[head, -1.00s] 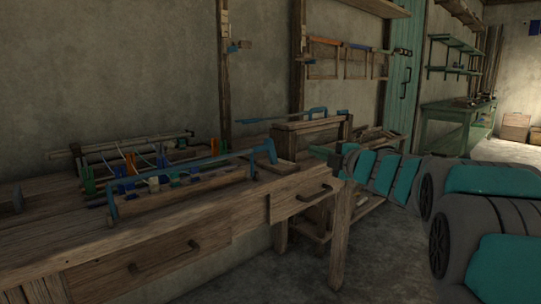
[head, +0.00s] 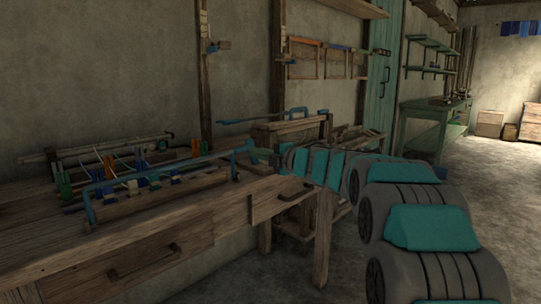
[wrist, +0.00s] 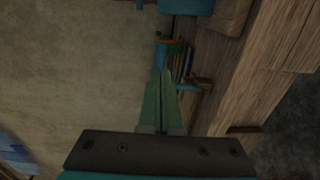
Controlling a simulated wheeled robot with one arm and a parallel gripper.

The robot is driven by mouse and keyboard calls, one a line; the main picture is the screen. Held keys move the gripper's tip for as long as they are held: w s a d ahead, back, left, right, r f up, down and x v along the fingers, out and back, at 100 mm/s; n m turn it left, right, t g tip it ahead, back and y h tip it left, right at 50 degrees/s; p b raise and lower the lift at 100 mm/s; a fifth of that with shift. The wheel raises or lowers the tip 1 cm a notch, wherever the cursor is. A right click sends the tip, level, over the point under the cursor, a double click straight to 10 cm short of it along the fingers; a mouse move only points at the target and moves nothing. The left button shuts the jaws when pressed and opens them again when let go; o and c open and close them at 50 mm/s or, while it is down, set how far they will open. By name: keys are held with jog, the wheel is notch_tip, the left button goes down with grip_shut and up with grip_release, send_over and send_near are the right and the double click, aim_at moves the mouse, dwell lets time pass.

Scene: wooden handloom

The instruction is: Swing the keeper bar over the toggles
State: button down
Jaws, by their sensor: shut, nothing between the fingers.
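The keeper bar appears to be the long blue bar (head: 165,170) with bent-down ends, running lengthwise along a wooden beam (head: 165,194) on the bench. Several small blue and pale blocks (head: 155,181), probably the toggles, sit in a row on that beam. The bar passes close above or behind them; I cannot tell which. My gripper (head: 255,155) is shut and empty at the bar's right end, very near or touching it. In the wrist view, its green fingers (wrist: 162,75) are together and point at a blue upright piece (wrist: 161,54).
A bench (head: 130,230) with drawer handles carries the loom parts, including colored clips (head: 65,185) behind the bar. A wooden frame (head: 290,130) with another blue bar (head: 265,118) stands behind my gripper. Open floor (head: 480,190) lies to the right.

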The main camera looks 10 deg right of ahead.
jog(key=shift+x, duration=1.3)
jog(key=shift+r, duration=0.15)
jog(key=shift+w+a+r+p, duration=0.2)
jog(key=shift+w+a+p, duration=0.4)
jog(key=shift+w+p, duration=0.3)
jog(key=shift+w+a+r+p, duration=0.25)
jog(key=shift+w+a+p, duration=0.4)
jog(key=shift+w+p, duration=0.2)
jog(key=shift+w+a, duration=0.2)
jog(key=shift+a, duration=0.05)
jog(key=shift+f, duration=0.1)
